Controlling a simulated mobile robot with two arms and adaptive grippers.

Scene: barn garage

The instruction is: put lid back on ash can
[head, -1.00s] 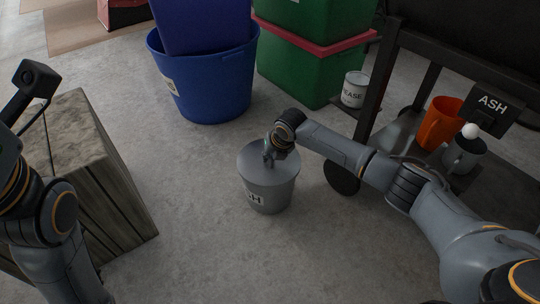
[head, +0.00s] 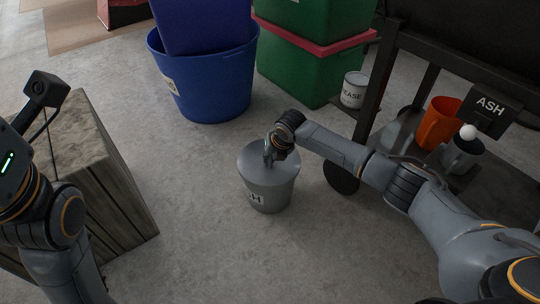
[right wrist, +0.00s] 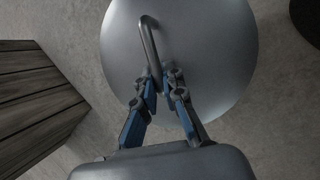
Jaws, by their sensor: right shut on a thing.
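The grey ash can (head: 268,196) stands upright on the concrete floor, its label partly in view. The round grey lid (head: 286,160) lies over the can's mouth and looks about level; I cannot tell whether its rim is fully seated. In the right wrist view the lid (right wrist: 215,50) fills the upper middle and hides the can. My right gripper (head: 269,154) is above the lid, its blue-padded fingers (right wrist: 160,80) shut on the lid's bent-bar handle (right wrist: 149,40). My left arm shows at the left edge, but its fingers are out of view.
A wooden block (head: 105,170) stands at the left. A blue tub (head: 212,88) and green bins (head: 290,72) are behind. Floor around the can is clear.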

